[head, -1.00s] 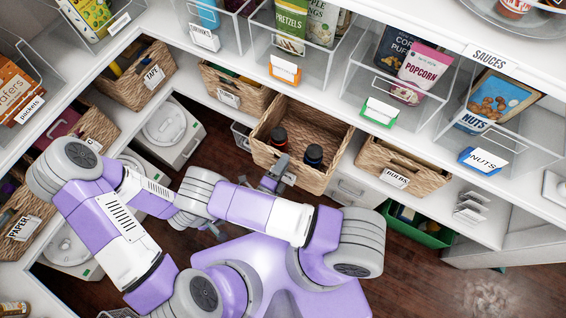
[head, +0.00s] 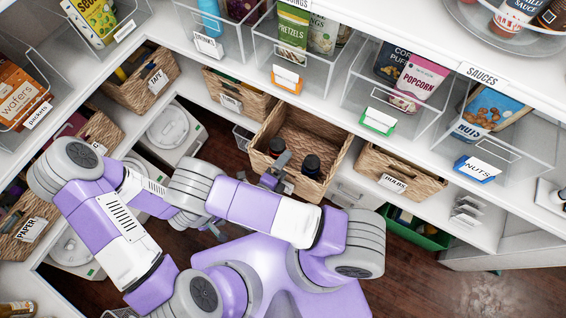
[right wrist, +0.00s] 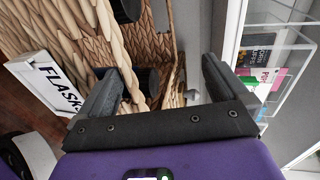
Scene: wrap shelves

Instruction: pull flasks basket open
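The flasks basket (head: 338,150) is a woven basket pulled well out from the lower shelf, with two dark-capped bottles (head: 311,166) inside near its front. My right gripper (head: 275,171) is at the basket's front wall, partly behind my own forearm. In the right wrist view its fingers (right wrist: 160,92) stand wide apart, with the left finger close against the woven front wall (right wrist: 112,45). I cannot tell whether it touches. The white FLASKS label (right wrist: 52,85) is left of that finger. My left gripper is mostly hidden below the arms.
The tape basket (head: 140,80), another basket (head: 240,95) and the bulbs basket (head: 400,172) share the lower shelf. Clear bins stand on the shelf above. A green crate (head: 425,235) is low at the right. Open wood floor (head: 430,285) lies at the lower right.

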